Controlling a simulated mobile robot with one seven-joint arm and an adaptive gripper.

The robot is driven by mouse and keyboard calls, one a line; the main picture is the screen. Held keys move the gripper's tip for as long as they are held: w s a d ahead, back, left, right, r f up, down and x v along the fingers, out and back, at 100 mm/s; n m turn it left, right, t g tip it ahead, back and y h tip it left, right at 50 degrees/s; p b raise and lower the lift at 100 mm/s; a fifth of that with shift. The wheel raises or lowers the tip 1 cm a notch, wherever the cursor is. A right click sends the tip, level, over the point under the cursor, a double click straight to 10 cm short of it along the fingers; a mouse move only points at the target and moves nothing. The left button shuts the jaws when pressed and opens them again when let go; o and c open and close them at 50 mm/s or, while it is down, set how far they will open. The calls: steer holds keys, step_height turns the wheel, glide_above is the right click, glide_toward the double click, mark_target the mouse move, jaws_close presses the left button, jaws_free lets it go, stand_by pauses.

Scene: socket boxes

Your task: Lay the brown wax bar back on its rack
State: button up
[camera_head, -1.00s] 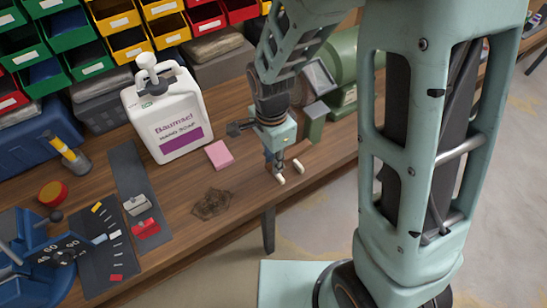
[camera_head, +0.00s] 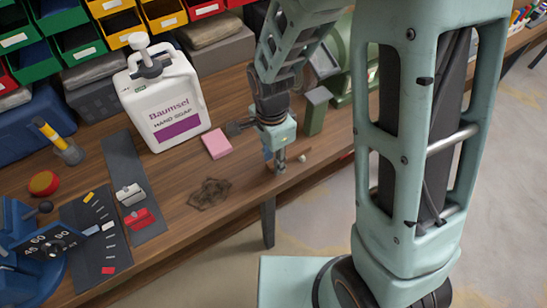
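My gripper (camera_head: 291,162) points down over the front part of the wooden bench, right of the pink block. Its two fingers look apart: one is seen nearly end-on under the wrist, and the other shows a pale tip to the right. I see nothing clearly held between them. I cannot make out the brown wax bar against the brown bench top, and I cannot pick out its rack. My wrist and arm cover part of the bench behind the gripper.
A white hand soap jug (camera_head: 168,105) stands behind a pink block (camera_head: 217,143). A dark stain-like patch (camera_head: 209,194) lies nearer the front. A dark strip (camera_head: 128,170) carries a red block (camera_head: 139,220) and a white block (camera_head: 129,194). Green machinery (camera_head: 341,60) stands behind my arm.

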steer(key=shift+o, duration=0.5)
steer(key=shift+r, duration=0.25)
step_height(320, 180, up, 12)
steer(key=shift+f, duration=0.2)
steer(key=shift+s+a, duration=0.1)
